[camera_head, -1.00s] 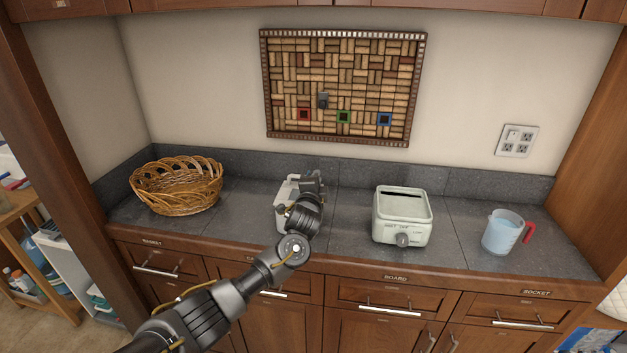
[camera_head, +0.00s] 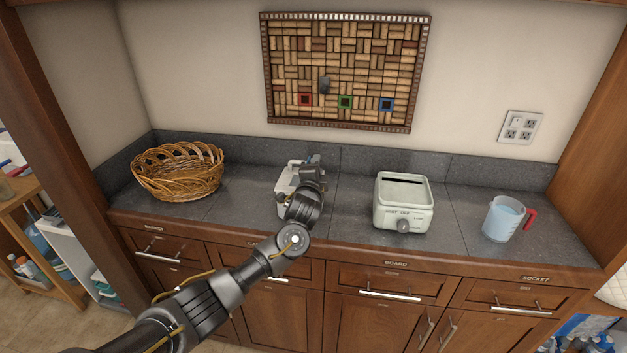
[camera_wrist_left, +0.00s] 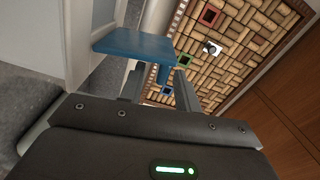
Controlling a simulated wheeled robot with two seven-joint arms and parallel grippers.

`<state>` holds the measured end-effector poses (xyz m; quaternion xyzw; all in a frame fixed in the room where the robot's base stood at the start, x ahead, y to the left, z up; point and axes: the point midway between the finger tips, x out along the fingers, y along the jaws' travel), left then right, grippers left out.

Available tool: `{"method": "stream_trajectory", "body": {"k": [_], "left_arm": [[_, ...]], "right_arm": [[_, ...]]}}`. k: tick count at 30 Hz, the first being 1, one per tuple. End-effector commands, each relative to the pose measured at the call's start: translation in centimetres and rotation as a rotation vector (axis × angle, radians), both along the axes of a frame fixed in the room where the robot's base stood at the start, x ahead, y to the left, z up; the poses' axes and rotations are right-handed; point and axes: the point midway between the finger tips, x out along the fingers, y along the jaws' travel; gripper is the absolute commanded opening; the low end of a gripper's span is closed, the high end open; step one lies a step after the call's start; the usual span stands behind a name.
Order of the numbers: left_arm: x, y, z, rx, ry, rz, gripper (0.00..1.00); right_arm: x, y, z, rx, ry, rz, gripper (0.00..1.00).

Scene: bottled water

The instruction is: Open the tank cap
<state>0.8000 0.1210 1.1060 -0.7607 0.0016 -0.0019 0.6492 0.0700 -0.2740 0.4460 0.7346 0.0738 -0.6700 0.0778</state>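The white tank appliance (camera_head: 284,204) stands on the grey counter, left of the toaster, partly hidden behind my left arm. In the left wrist view its pale body (camera_wrist_left: 28,40) fills the left side. The blue tank cap (camera_wrist_left: 130,46) shows there as a flat plate with a small tab on its right end. It looks raised at an angle from the body. In the head view the left gripper (camera_head: 313,164) is at the tank's top right. My right gripper is not in view.
A wicker basket (camera_head: 178,172) stands at the left. A pale green toaster (camera_head: 403,203) and a measuring cup of water (camera_head: 503,219) stand at the right. A cork board (camera_head: 345,70) hangs behind. Counter is clear between the toaster and cup.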

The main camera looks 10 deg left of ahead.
Motion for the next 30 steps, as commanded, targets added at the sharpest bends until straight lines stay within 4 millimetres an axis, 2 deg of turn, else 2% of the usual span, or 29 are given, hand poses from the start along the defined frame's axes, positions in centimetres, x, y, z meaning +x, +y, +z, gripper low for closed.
{"method": "stream_trajectory", "body": {"k": [9, 15, 21, 30], "left_arm": [[-5.6, -0.1, -0.3, -0.003, 0.001, -0.003, 0.33], [-8.3, 0.0, -0.2, -0.002, 0.002, -0.002, 0.33], [-9.4, 0.0, -0.1, -0.001, 0.002, -0.001, 0.33], [-9.5, 0.0, -0.2, -0.003, 0.005, -0.001, 0.33]], "right_arm": [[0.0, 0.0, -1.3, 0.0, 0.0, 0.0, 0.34], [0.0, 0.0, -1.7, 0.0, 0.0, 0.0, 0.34], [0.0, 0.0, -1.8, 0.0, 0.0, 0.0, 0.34], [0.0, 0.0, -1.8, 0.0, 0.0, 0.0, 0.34]]}}
